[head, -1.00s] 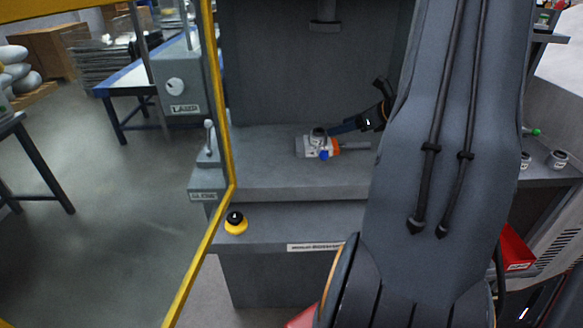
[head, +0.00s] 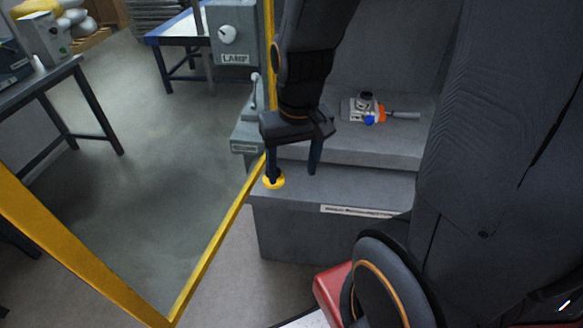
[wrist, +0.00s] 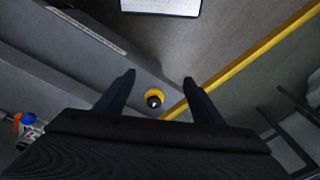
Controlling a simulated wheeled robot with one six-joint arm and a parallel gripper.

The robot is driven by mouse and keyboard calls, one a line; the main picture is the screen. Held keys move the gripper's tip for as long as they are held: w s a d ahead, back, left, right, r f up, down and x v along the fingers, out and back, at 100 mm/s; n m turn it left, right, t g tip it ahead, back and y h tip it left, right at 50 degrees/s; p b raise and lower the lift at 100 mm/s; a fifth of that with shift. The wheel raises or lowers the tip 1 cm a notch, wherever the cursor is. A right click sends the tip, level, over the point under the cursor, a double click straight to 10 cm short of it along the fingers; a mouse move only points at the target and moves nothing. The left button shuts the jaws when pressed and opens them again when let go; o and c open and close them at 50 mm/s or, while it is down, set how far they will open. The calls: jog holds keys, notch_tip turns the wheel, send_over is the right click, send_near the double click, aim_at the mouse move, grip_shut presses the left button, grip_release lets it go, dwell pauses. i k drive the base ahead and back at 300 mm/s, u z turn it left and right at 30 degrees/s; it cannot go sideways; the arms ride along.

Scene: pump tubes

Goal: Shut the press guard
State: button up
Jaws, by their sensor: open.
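The press guard (head: 218,240) is a yellow frame swung open to the left of the press. Its bar also crosses the right side of the wrist view (wrist: 243,57). My gripper (head: 293,173) points down over the front ledge of the press, close to the right of the guard's bar. Its two fingers are apart with nothing between them. In the wrist view my gripper (wrist: 159,79) shows the guard bar just beyond its right finger. I cannot tell whether the finger touches it. My forearm hides part of the guard's upright.
A black button on a yellow base (head: 273,181) sits on the ledge beneath my gripper. A small fixture with blue and orange parts (head: 370,112) lies on the press bed (head: 350,143). A grey lamp box (head: 232,35) stands behind. Open floor (head: 165,130) lies left.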

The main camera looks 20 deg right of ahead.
aim_at(19, 205)
jog(key=k, duration=0.5)
jog(key=z, duration=2.95)
jog(key=k, duration=2.35)
jog(key=u, duration=1.4)
